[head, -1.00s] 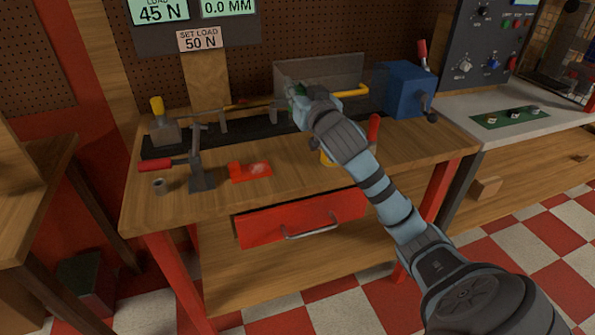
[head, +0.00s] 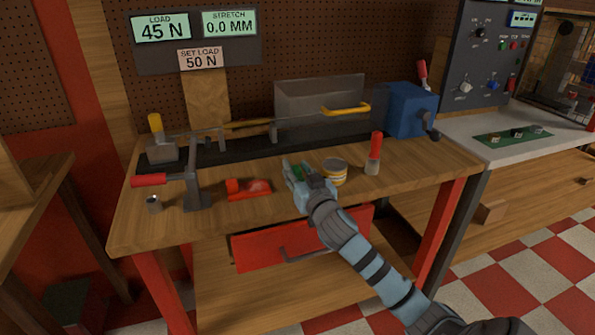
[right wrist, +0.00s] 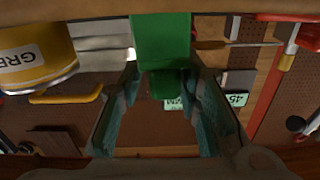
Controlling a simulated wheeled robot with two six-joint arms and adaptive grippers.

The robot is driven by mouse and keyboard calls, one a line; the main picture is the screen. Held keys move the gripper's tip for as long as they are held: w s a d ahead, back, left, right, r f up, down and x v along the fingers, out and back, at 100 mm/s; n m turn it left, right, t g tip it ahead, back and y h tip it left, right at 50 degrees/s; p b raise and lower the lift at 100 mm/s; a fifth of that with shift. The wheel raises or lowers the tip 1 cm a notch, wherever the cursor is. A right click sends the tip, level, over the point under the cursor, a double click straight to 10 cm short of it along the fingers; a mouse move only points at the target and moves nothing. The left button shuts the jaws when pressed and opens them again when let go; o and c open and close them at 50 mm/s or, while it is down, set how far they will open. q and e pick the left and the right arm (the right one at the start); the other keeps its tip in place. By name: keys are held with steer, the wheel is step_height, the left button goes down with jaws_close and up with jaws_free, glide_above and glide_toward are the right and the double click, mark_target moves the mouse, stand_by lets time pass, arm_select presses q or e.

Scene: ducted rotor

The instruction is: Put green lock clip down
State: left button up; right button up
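The green lock clip (right wrist: 161,38) sits between the two fingertips of my right gripper (right wrist: 162,72) in the right wrist view, with a fingertip at each side. My right gripper (head: 297,170) appears shut on it. In the head view a little of the green clip (head: 298,172) shows between the fingers, low over the front part of the wooden bench (head: 430,158). Whether the clip touches the bench top is hard to tell. My left gripper is not in view.
A yellow grease tin (head: 334,172) stands close to the right of my gripper, with a red-handled tool (head: 374,155) beyond it. A red part (head: 248,189) lies to the left. Behind is the test rig with a grey bin (head: 318,105) and a blue block (head: 408,110).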

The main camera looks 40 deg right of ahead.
steer(key=shift+o, duration=0.3)
steer(key=p+v, duration=0.1)
steer(key=v, duration=1.1)
steer(key=shift+r, duration=0.1)
